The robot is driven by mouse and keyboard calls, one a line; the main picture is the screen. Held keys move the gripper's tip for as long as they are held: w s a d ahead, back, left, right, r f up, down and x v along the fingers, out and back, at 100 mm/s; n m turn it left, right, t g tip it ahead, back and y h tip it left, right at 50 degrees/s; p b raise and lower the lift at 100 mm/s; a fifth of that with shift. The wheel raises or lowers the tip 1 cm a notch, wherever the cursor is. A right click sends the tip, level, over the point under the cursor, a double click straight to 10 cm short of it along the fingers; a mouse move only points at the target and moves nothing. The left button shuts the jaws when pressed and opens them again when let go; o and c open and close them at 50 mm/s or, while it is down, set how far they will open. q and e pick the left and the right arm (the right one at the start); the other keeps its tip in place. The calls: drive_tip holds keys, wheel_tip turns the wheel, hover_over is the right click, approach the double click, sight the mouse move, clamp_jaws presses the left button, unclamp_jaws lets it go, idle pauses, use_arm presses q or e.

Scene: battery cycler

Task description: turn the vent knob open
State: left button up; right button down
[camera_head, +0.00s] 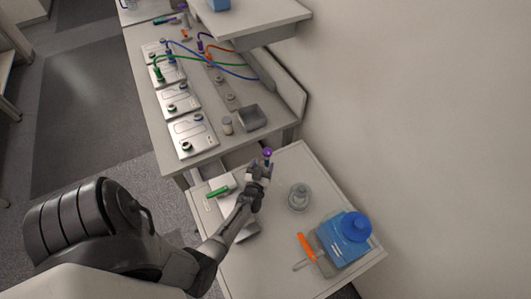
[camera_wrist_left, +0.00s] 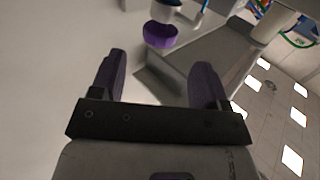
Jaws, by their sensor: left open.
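A small purple knob-like piece (camera_head: 267,152) shows just beyond the tip of my left arm, over the near table's back edge. In the left wrist view, a purple rounded piece (camera_wrist_left: 160,35) with a white and blue part above it lies ahead of my fingers. I cannot tell for sure that it is the vent knob. My left gripper (camera_head: 261,168) is open. In the left wrist view its two dark purple fingers (camera_wrist_left: 157,66) stand apart with nothing between them, and the purple piece is beyond their tips. My right gripper is not in view.
The far bench carries metal plates (camera_head: 192,134), coloured cables (camera_head: 215,62) and a grey box (camera_head: 252,118). A wall bounds the right.

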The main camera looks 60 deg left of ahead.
use_arm(q)
drive_tip(key=p+v, duration=0.1)
drive_tip(key=v, duration=0.5)
drive_tip(key=shift+s+d+p, duration=0.2)
drive_tip(key=shift+p, duration=0.15)
drive_tip(key=shift+r, duration=0.1)
